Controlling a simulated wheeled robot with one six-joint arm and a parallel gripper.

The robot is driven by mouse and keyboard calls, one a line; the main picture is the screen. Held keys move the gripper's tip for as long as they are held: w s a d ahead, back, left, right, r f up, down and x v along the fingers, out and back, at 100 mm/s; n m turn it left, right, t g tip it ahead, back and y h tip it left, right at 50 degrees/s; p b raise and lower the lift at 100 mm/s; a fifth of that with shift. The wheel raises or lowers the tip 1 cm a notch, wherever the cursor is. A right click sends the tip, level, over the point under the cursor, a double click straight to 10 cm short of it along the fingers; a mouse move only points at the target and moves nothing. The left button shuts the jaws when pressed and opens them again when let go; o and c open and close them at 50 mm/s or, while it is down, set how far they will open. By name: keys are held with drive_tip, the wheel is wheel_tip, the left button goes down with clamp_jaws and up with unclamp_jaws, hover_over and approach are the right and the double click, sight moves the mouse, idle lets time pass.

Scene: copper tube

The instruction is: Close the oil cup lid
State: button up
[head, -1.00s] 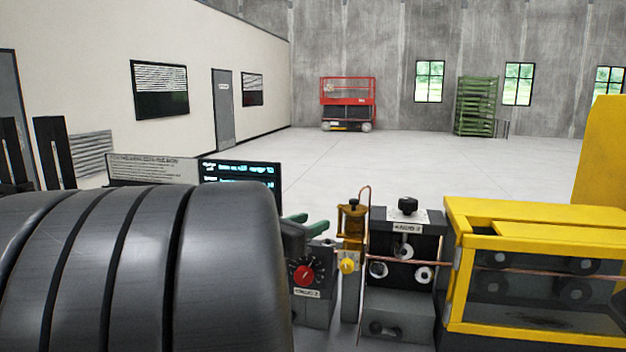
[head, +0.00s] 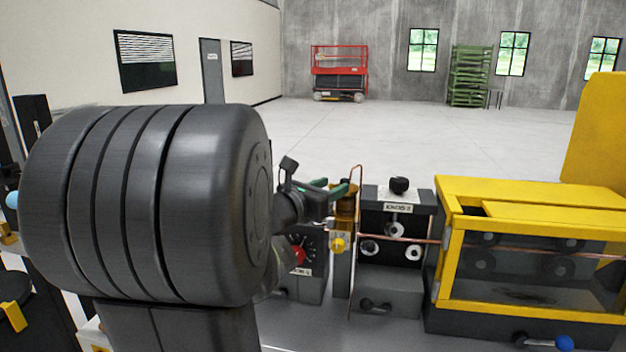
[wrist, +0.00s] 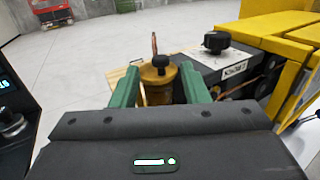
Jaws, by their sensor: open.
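The oil cup (head: 346,204) is an amber, brass-coloured cylinder on a narrow stand, left of the black roller block. My gripper (head: 335,188) reaches it from the left, and its green fingers partly cover the cup's top. In the wrist view the oil cup (wrist: 161,88) shows between the two green fingers of my gripper (wrist: 160,72), with a black knob (wrist: 160,62) on top. The fingers are apart, and I see no clear contact with the cup. I cannot tell how the lid sits.
A thin copper tube (head: 359,178) rises beside the cup. The black roller block (head: 396,222) with its top knob (head: 399,185) stands close on the right, then a yellow guarded machine (head: 530,240). A red dial (head: 297,255) is below my gripper. Open floor lies behind.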

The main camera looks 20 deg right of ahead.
sight(343, 181)
drive_tip(key=shift+p+x, duration=0.3)
drive_tip(key=shift+x, duration=1.55)
clamp_jaws()
drive_tip(key=shift+d+f+t+b, duration=0.15)
drive_tip(key=shift+f+t+b, duration=0.15)
drive_tip(key=shift+b, duration=0.95)
drive_tip(key=shift+n+b, duration=0.3)
drive_tip(key=shift+b, duration=0.25)
drive_tip(key=shift+d+r+n+t+y+b, duration=0.1)
drive_tip(key=shift+r+n+t+y+b, duration=0.2)
drive_tip(key=shift+t+y+b, duration=0.25)
